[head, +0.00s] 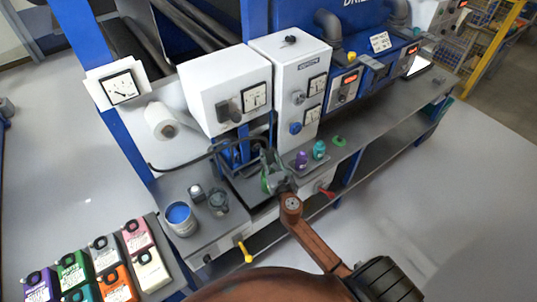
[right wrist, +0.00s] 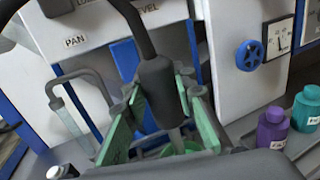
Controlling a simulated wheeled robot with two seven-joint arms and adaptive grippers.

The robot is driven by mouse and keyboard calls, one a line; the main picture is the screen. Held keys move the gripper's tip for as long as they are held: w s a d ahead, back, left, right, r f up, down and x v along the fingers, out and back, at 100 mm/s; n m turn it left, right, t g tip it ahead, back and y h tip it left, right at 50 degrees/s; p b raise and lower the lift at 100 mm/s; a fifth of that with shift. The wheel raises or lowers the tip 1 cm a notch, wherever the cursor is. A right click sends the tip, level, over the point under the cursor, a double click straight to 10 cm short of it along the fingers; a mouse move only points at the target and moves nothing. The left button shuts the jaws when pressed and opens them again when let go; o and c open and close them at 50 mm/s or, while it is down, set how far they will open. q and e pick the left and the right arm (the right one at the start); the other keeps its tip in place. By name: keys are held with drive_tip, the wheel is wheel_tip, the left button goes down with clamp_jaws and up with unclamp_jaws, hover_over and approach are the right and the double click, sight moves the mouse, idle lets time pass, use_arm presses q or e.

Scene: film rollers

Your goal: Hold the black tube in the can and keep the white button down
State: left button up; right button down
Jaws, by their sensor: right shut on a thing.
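My right gripper (head: 272,174) is over the bench in front of the white cabinets. In the right wrist view its green-padded fingers (right wrist: 160,110) are shut on the thick end of the black tube (right wrist: 157,82). The tube hangs down between the fingers, and its thin tip is partly hidden. Something green shows below the tip; I cannot tell whether it is a can. An open can with blue content (head: 179,216) stands at the bench's left end, apart from the gripper. A small box with a pale top, perhaps the white button (head: 196,190), sits beside it. My left gripper is out of view.
Purple (head: 302,160) and teal (head: 319,150) bottles stand right of my right gripper. A grey round piece (head: 218,202) lies near the blue can. Several coloured ink containers (head: 104,252) fill the lower-left table. A yellow lever (head: 245,252) juts from the bench front.

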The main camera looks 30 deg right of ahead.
sight(269, 168)
use_arm(q)
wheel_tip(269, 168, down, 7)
drive_tip(key=b, duration=0.6)
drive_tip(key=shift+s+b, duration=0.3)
drive_tip(key=shift+b, duration=0.05)
use_arm(e)
drive_tip(key=shift+f, duration=3.9)
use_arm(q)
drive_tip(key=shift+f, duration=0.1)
